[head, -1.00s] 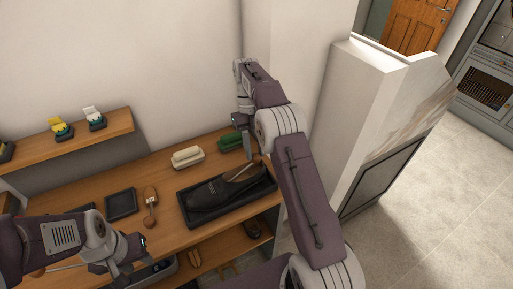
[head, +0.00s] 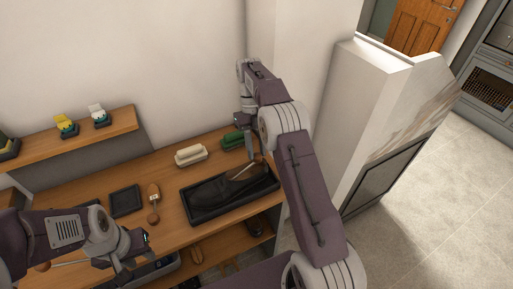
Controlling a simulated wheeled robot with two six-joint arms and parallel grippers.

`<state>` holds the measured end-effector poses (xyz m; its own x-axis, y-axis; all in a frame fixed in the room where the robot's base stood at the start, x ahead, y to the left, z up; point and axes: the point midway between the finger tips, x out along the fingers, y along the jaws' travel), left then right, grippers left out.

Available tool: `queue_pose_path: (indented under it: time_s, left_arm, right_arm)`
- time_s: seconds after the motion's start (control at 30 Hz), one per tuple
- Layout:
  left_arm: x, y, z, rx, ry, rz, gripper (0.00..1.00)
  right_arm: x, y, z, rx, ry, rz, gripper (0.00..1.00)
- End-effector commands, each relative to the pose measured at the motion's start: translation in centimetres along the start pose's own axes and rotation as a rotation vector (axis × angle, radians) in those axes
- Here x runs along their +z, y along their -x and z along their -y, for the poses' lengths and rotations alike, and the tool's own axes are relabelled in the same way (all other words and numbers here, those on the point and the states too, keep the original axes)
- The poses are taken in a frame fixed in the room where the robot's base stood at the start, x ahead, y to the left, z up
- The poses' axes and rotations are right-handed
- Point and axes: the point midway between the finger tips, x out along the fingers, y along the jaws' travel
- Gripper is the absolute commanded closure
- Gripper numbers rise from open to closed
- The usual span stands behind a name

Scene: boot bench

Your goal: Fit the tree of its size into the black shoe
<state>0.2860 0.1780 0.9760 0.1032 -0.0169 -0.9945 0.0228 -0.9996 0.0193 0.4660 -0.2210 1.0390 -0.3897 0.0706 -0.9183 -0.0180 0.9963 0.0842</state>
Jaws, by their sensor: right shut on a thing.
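The black shoe (head: 212,192) lies in a black tray (head: 220,216) on the wooden bench. A wooden shoe tree (head: 243,173) shows at the shoe's right end, partly inside its opening. My right gripper (head: 257,160) is just above that end and is shut on the tree; its fingertips are small and partly hidden by my arm.
A cream brush (head: 190,155) and a green brush (head: 236,141) lie behind the tray. A small black tray (head: 125,201) is at left. A raised shelf (head: 95,135) holds yellow and white items. A white wall block (head: 365,90) stands close on the right.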

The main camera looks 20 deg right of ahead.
Motion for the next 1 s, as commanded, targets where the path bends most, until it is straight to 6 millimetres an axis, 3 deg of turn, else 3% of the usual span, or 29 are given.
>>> queue_pose_path:
  time_s: [0.37,0.4,0.47,0.8,1.0]
  left_arm:
    - [0.0,0.4,0.0,0.000,0.000,0.000,0.64]
    - [0.0,0.4,0.0,0.000,0.000,0.000,0.64]
    - [-0.1,0.4,0.0,0.000,0.000,0.000,0.64]
    - [-0.1,0.6,0.0,0.000,0.000,0.000,0.64]
    - [-0.2,2.3,-0.1,0.000,0.000,0.000,0.64]
  right_arm:
    - [0.0,0.0,0.0,0.000,0.000,-0.001,1.00]
    - [0.0,0.0,0.0,0.000,0.000,-0.001,0.62]
    - [0.0,0.0,0.0,0.000,0.000,-0.001,0.46]
    - [-0.1,0.1,0.0,0.000,0.000,-0.001,0.45]
    - [-0.6,1.5,-0.1,0.000,0.000,0.000,0.45]
